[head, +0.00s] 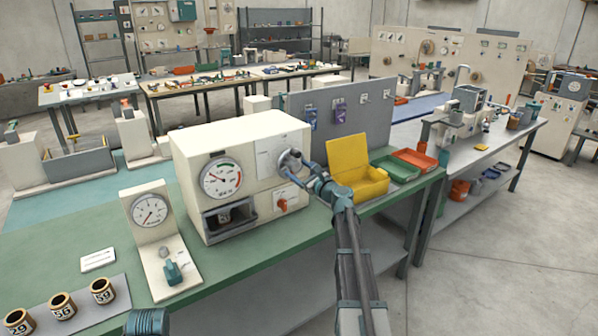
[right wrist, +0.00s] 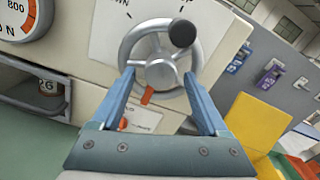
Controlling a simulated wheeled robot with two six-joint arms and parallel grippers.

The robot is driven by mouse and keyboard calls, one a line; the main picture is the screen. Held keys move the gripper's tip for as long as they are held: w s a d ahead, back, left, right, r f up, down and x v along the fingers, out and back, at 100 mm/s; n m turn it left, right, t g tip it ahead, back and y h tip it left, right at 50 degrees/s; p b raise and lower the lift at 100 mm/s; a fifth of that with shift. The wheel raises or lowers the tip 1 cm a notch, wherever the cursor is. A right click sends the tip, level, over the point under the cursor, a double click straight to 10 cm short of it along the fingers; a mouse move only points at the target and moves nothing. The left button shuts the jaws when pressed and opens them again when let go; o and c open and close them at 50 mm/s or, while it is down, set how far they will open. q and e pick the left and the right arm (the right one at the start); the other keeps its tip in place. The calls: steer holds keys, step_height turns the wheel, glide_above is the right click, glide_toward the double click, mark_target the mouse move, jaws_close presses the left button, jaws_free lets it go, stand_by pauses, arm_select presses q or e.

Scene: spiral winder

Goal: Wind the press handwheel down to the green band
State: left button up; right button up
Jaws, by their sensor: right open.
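The cream press (head: 241,140) stands on the green bench. Its front has a round dial (head: 221,176) with a green band at the upper right of its scale; the needle's exact reading is too small to tell. The grey handwheel (right wrist: 137,45) has a black knob (right wrist: 182,33) at its upper right in the right wrist view. My right gripper (right wrist: 158,77) is open, with its blue fingers on either side of the wheel's lower part. I cannot tell whether they touch the rim. In the head view the gripper (head: 303,164) partly hides the wheel. My left gripper is out of view.
An orange knob (head: 282,205) sits below the wheel. A smaller gauge stand (head: 149,210) is left of the press. A yellow bin (head: 350,152) and green tray (head: 396,168) lie to the right. Several labelled cups (head: 62,305) stand at the front left.

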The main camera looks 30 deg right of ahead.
steer(key=s+d, duration=0.1)
steer(key=s, duration=1.2)
steer(key=shift+s, duration=0.35)
stand_by(1.0)
